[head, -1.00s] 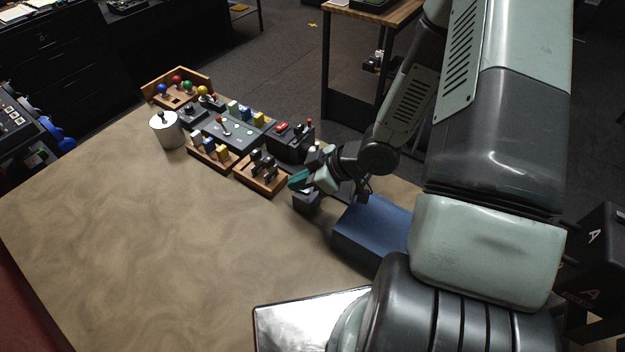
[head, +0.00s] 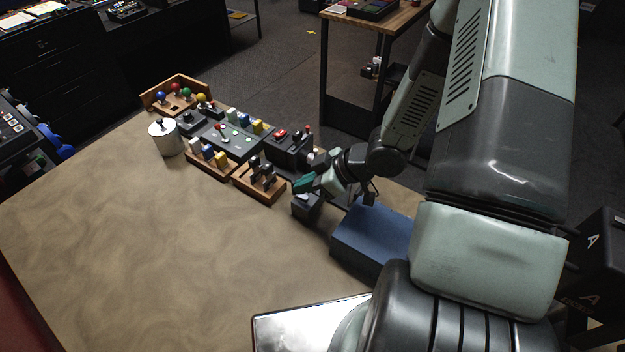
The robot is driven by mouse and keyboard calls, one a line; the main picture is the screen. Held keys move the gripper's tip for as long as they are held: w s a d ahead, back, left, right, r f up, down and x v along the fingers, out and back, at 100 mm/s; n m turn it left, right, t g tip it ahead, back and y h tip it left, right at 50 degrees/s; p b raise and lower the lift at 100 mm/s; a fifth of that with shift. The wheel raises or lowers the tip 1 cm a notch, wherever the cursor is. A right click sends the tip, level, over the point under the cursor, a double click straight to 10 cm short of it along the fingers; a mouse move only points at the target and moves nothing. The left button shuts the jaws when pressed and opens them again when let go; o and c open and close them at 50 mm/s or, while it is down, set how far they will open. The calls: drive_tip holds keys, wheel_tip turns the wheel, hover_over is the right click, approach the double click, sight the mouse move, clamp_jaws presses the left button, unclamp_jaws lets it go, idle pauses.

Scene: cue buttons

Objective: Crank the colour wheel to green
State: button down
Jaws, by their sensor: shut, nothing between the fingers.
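No wheel with visible colours can be made out from here. A white cylinder (head: 167,139) with a small dark knob on top stands upright at the left end of the devices; I cannot tell whether it is the colour wheel. My gripper (head: 303,185) has teal fingertips, is shut and empty, and points left. It is above or beside a small dark grey box (head: 306,206), at the right end of the devices and well apart from the cylinder. My wrist hides part of what lies behind it.
Wooden trays with coloured pegs (head: 210,160) and dark levers (head: 260,182), a grey panel (head: 235,140) and a black box with a red button (head: 290,150) crowd the far edge. A blue box (head: 372,240) lies right of my gripper. The near table (head: 150,250) is clear.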

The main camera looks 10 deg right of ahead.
drive_tip(key=v, duration=1)
drive_tip(key=w+d+r+m+t+h, duration=0.2)
drive_tip(key=w+d+r+t+h, duration=0.1)
drive_tip(key=w+d+r+h, duration=0.4)
wheel_tip(320, 180, up, 13)
drive_tip(key=s+d+m+t+h, duration=0.1)
drive_tip(key=d+m+h, duration=0.1)
drive_tip(key=m+h, duration=0.2)
drive_tip(key=s+a+r+m+h, duration=0.1)
drive_tip(key=s+a+r+m, duration=0.3)
drive_tip(key=s+r, duration=0.45)
drive_tip(key=s+a+m+g+y, duration=0.2)
drive_tip(key=s+a, duration=0.6)
drive_tip(key=s, duration=0.4)
drive_tip(key=shift+s+a+f+m+y, duration=0.3)
drive_tip(key=shift+f+m+y, duration=0.1)
drive_tip(key=shift+y, duration=0.2)
